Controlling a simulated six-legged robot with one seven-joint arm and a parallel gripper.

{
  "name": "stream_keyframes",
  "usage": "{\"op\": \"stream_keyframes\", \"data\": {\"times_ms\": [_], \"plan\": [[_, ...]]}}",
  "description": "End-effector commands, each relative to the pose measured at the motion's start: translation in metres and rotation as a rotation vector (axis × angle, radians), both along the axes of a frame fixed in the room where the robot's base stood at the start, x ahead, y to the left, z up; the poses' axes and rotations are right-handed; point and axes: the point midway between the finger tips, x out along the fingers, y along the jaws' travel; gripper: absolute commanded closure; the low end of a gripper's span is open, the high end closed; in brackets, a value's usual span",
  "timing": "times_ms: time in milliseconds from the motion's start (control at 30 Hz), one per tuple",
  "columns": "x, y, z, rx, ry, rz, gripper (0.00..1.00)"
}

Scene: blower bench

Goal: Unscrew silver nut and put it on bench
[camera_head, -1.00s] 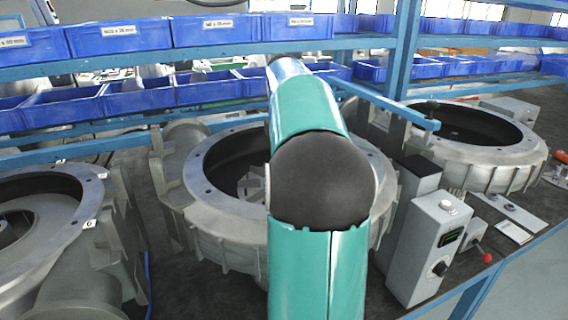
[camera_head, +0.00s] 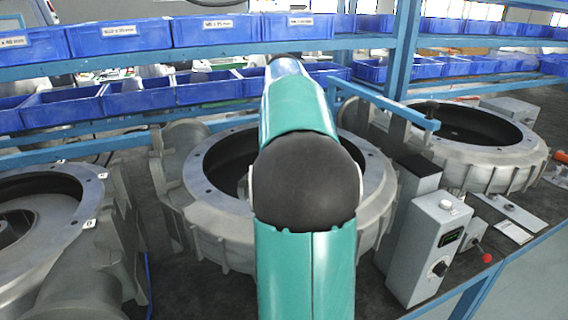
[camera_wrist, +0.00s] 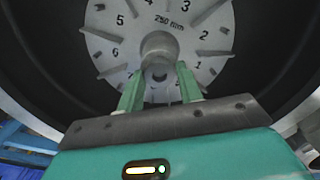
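In the wrist view, a grey impeller disc (camera_wrist: 112,30) with numbered vanes and a "250 mm" mark sits inside a dark round housing. A round silver hub piece (camera_wrist: 159,46) stands at its middle; I cannot tell clearly where the nut ends and the hub begins. My gripper (camera_wrist: 158,73) has two green fingers spread apart, just in front of and below the hub piece, with a visible gap between them. No held object shows. In the head view, my arm hides the gripper, the nut and part of the middle blower housing (camera_head: 222,222).
Other blower housings stand at the left (camera_head: 85,195) and back right (camera_head: 485,155). A grey control box (camera_head: 425,245) is right of the middle housing. Blue bins (camera_head: 215,30) line the shelves behind. The dark bench (camera_head: 375,292) shows a little bare surface near the front.

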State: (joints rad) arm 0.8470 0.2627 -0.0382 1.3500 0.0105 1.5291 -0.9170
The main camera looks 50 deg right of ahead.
Motion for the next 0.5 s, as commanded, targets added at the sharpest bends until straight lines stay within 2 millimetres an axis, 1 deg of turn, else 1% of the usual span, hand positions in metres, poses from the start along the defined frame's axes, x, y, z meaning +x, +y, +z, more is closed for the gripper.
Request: {"op": "stream_keyframes", "data": {"times_ms": [33, 100, 167, 367, 500], "plan": [[-0.0001, 0.0000, 0.0000, 0.000, 0.000, 0.000, 0.75], [-0.0001, 0.0000, -0.0001, 0.000, 0.000, 0.001, 0.89], [0.0000, 0.0000, -0.0001, 0.000, 0.000, 0.001, 0.99], [0.0000, 0.0001, -0.0001, 0.001, 0.000, 0.037, 0.99], [-0.0001, 0.0001, -0.0001, 0.001, 0.001, 0.198, 0.99]]}}
